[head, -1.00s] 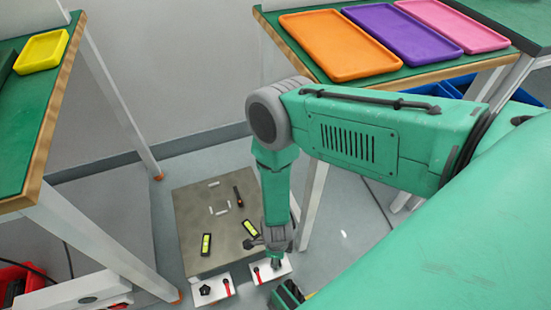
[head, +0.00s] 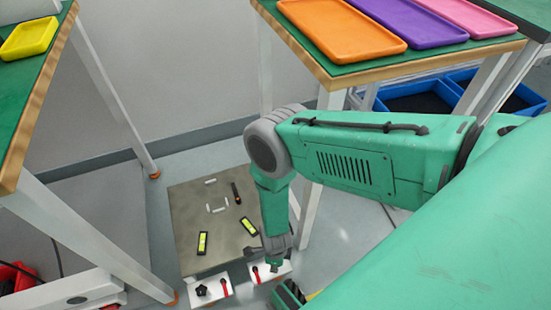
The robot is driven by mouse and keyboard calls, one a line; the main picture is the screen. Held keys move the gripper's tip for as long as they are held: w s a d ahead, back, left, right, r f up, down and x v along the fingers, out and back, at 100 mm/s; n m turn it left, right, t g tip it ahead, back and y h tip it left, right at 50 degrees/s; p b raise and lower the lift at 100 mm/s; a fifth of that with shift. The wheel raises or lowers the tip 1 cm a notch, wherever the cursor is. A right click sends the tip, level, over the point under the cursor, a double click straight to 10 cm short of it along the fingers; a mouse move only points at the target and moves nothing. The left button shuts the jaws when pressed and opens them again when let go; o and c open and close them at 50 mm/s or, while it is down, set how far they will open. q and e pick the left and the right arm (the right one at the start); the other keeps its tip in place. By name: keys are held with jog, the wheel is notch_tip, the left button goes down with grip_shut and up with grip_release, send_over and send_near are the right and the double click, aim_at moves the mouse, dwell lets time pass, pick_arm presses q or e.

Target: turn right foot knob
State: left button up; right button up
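A grey metal plate (head: 195,220) is on the floor, with two white boxes at its near edge. The left white box (head: 212,294) carries a black star-shaped knob (head: 202,290) and a red lever (head: 225,287). The right white box (head: 262,279) carries another red lever (head: 256,275). My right gripper (head: 274,262) points down over the right end of this box. It hides most of what is under it, a small dark part that may be the right knob. I cannot tell whether its fingers are open or touching. My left gripper is not in view.
Two yellow-green levels (head: 203,243) and a dark handled tool (head: 236,193) are on the plate. A table with an orange tray (head: 340,28) stands at the back right, its leg close behind my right arm. Another table with a yellow tray (head: 28,38) stands left.

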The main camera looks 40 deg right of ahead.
jog(key=shift+n, duration=0.8)
jog(key=o, duration=0.9)
jog(key=shift+c, duration=0.2)
jog(key=shift+r, duration=0.15)
notch_tip(320, 180, up, 12)
jog(key=shift+f, duration=0.2)
